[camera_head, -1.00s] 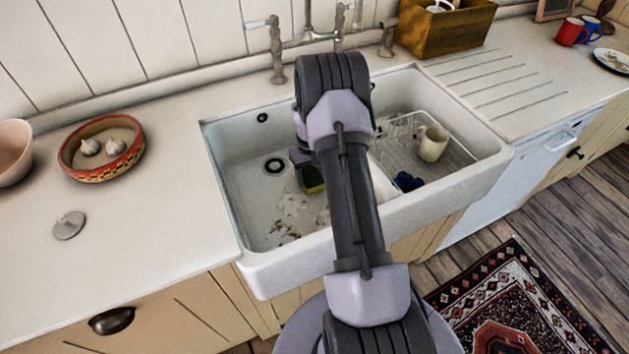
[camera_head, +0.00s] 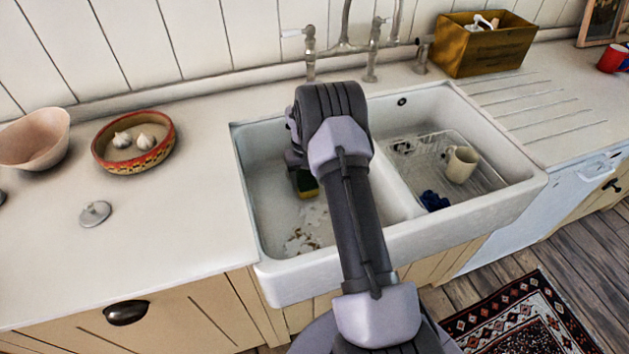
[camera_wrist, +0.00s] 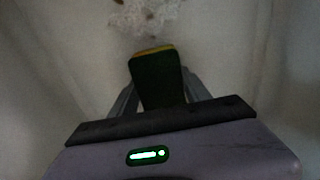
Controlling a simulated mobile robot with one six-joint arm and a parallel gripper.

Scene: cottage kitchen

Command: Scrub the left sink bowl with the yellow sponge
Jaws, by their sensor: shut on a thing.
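The left sink bowl (camera_head: 268,205) is white, with a patch of pale residue and brown bits (camera_head: 308,232) on its floor. The yellow sponge (camera_head: 307,184) has a dark green side and is inside the left bowl, behind the residue. My gripper (camera_wrist: 157,92) is shut on the sponge, which sticks out between the fingers in the wrist view. Residue lies just beyond the sponge's yellow edge in that view. My arm hides part of the bowl and most of the gripper in the head view. I cannot tell whether the sponge touches the bowl floor.
The right bowl holds a wire rack (camera_head: 419,147), a cream mug (camera_head: 461,164) and a dark blue item (camera_head: 434,200). Taps (camera_head: 310,55) stand behind the sink. A bowl with garlic (camera_head: 134,143) and a metal plug (camera_head: 94,214) sit on the left counter.

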